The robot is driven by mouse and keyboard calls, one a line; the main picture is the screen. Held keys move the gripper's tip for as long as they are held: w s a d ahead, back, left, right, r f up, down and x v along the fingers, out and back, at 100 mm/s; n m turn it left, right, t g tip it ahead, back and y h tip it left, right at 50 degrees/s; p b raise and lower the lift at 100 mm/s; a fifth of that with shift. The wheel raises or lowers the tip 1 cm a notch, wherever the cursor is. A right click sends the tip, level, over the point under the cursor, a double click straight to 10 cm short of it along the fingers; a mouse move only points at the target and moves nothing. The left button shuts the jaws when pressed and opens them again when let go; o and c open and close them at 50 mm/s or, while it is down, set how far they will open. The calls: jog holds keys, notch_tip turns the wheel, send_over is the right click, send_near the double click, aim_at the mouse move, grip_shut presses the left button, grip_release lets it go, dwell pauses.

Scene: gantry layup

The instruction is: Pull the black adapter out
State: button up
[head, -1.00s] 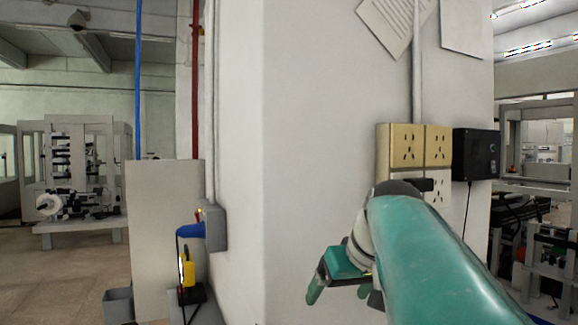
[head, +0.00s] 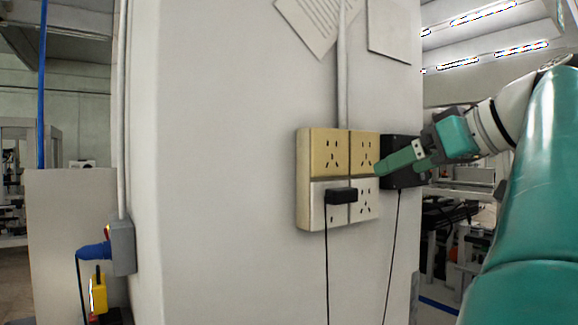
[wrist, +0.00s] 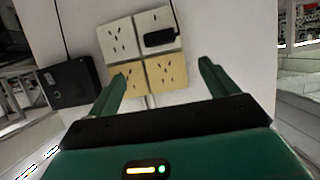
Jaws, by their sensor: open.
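The black adapter (head: 341,195) is plugged into the lower left socket of a four-part socket panel (head: 303,180) on the white pillar. A cord hangs down from it. In the wrist view the adapter (wrist: 160,38) shows beyond the fingers, near the top, on the upper right white socket of the panel (wrist: 118,40). My gripper (head: 400,160) is open and empty. In the head view it is right of the adapter, in front of the panel's right side and the black box. In the wrist view its two green fingers (wrist: 163,86) stand apart, apart from the adapter.
A larger black box (head: 405,177) with a cord hangs on the wall right of the panel; it is at left in the wrist view (wrist: 68,83). Papers (head: 315,22) are above. A grey box with a blue plug (head: 95,250) is at lower left. The wall left of the panel is bare.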

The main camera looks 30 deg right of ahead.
aim_at(348, 191)
jog(key=x, duration=1.4)
jog(key=c, duration=1.2)
jog(key=shift+s, duration=0.1)
jog(key=shift+s, duration=0.1)
jog(key=shift+s, duration=0.3)
jog(key=shift+s, duration=0.9)
jog(key=shift+s+d, duration=0.1)
jog(key=shift+s, duration=1.55)
